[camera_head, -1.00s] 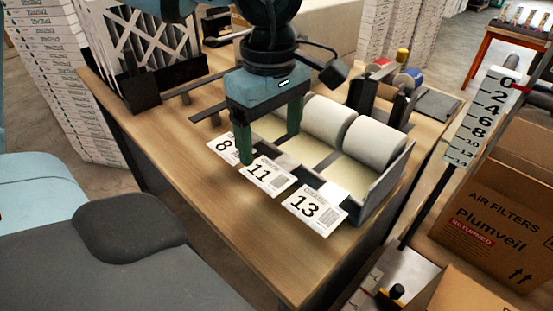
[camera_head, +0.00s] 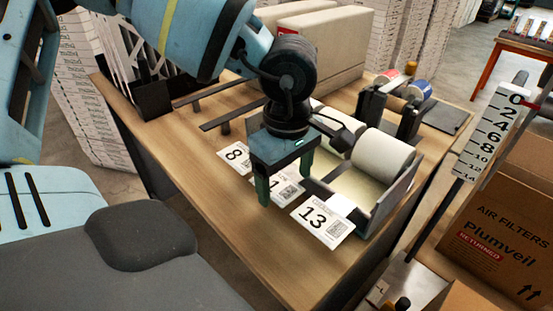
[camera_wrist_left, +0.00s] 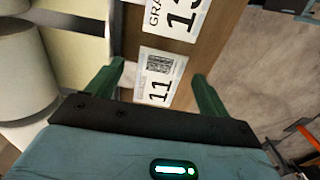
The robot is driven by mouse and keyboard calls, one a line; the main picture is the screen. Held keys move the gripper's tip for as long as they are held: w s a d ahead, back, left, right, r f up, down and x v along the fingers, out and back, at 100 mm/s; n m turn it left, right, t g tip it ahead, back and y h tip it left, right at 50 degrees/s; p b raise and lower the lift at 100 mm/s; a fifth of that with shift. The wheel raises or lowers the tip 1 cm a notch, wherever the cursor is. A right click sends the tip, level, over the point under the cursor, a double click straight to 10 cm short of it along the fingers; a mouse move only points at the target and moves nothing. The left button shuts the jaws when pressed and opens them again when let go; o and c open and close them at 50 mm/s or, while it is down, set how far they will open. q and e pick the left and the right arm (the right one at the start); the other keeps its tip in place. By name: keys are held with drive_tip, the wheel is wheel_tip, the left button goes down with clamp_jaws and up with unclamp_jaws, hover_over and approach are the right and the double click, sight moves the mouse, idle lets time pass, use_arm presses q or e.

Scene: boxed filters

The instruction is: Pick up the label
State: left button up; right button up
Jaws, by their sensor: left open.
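Three white printed labels lie in a row on the wooden table's near part: the "8" label (camera_head: 235,157), the "11" label (camera_head: 290,194) and the "13" label (camera_head: 323,222). My left gripper (camera_head: 285,190) is open and empty over the "11" label, its fingers pointing down and partly hiding it. In the left wrist view, the "11" label (camera_wrist_left: 161,78) shows between the two open fingers (camera_wrist_left: 157,74). The "13" label (camera_wrist_left: 177,14) is at that view's top edge. I cannot tell the exact height of the fingertips above the table. My right gripper is not in view.
A tray (camera_head: 399,197) with white rolls (camera_head: 382,155) stands right behind the labels. A roll dispenser (camera_head: 375,100) and a large box (camera_head: 325,45) are farther back. A post with a number scale (camera_head: 490,130) and an "Air Filters" carton (camera_head: 500,235) stand at right. Bare tabletop (camera_head: 215,195) lies at front left.

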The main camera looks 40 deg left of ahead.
use_arm(q)
drive_tip(key=shift+s+f, duration=0.1)
drive_tip(key=shift+f, duration=0.15)
idle(0.5)
drive_tip(key=shift+c, duration=0.4)
drive_tip(key=c, duration=0.8)
